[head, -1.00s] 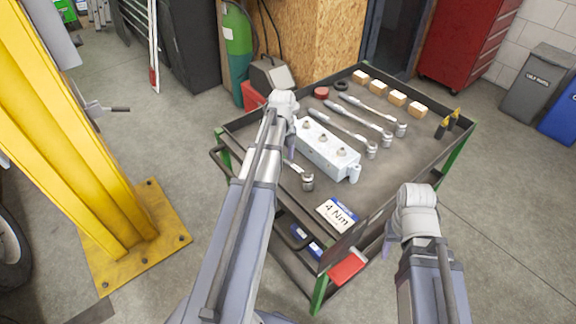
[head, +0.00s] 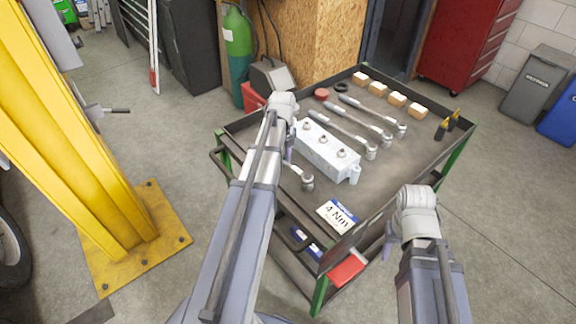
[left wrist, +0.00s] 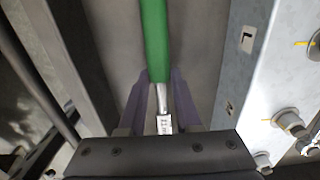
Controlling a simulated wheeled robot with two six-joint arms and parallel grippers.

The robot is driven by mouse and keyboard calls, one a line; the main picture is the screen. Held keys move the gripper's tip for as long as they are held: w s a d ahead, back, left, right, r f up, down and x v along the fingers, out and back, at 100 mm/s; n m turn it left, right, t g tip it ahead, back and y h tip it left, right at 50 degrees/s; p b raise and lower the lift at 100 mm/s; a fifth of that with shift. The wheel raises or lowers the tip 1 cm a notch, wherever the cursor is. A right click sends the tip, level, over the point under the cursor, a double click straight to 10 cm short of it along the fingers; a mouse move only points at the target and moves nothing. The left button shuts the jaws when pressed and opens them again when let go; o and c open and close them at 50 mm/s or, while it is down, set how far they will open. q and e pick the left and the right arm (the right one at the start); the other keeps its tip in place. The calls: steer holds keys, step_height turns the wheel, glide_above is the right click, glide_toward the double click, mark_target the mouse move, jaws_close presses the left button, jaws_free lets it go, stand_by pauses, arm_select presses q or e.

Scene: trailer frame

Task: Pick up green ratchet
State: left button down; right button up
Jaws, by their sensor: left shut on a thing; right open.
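The green ratchet (left wrist: 154,42) lies lengthwise between my left fingers in the left wrist view, with its metal shaft running back towards my wrist. My left gripper (left wrist: 160,80) is shut on it, near where the green handle meets the shaft. In the head view my left gripper (head: 289,152) is at the left part of the cart, and the ratchet's metal head (head: 307,183) shows beside it. My arm hides the green handle there. I cannot tell whether the ratchet touches the tray. My right gripper (head: 388,242) is open and empty outside the cart's right front edge.
A grey metal block (head: 326,152) with bolts stands close beside the ratchet. Several other ratchets (head: 352,133) lie behind it on the cart (head: 400,178). A "4 Nm" card (head: 337,215) lies in front. A yellow post (head: 75,130) stands at left.

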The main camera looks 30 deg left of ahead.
mark_target(284, 159)
arm_select(q)
steer(key=shift+r, duration=0.1)
stand_by(0.7)
step_height(284, 159, up, 10)
steer(key=p, duration=1)
steer(key=c, duration=1.2)
jaws_free()
jaws_close()
